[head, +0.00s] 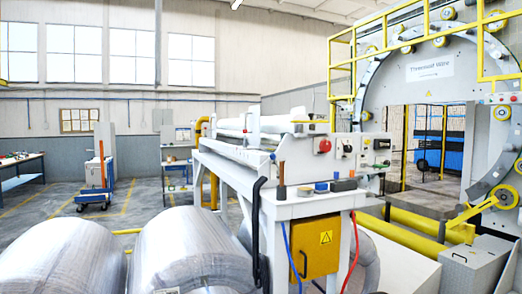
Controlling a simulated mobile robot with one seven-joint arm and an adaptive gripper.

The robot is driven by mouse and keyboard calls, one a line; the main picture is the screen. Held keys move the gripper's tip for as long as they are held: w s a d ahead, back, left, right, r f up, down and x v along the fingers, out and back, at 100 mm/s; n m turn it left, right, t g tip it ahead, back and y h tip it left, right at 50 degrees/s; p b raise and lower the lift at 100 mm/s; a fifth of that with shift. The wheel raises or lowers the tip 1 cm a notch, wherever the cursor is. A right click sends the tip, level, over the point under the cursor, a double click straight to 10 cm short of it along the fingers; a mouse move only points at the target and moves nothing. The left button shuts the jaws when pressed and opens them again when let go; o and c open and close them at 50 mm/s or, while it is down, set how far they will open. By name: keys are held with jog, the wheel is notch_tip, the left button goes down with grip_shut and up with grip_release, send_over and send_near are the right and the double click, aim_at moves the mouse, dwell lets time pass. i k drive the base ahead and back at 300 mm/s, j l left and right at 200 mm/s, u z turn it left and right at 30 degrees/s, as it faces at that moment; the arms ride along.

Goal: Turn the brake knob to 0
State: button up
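In the head view, grey control boxes (375,161) sit at the right end of the white machine table. A black knob (381,144) shows on the front of the right box. Another small dark knob (347,148) shows on the box to its left. A red round button or knob (325,146) sits further left on the end of the white roller unit. I cannot tell which of these is the brake knob, and their markings and settings are too small to read. My gripper is not in view.
Large wrapped coils (185,250) lie at the front left. A white machine table (300,205) carries small tools and has a yellow electrical box (315,247) below. A large ring machine (430,65) with yellow rails stands behind at the right. Open floor lies at the left.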

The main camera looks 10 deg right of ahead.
aim_at(348, 148)
jog(key=i+l, duration=0.15)
jog(key=l, duration=0.2)
jog(key=i+l, duration=0.15)
jog(key=l, duration=0.25)
jog(key=i+l+u, duration=0.1)
jog(key=l, duration=0.25)
jog(key=i+l, duration=0.2)
jog(key=l, duration=0.2)
jog(key=i+l, duration=0.15)
jog(key=l, duration=0.2)
jog(key=i+l+u, duration=0.1)
jog(key=l, duration=0.3)
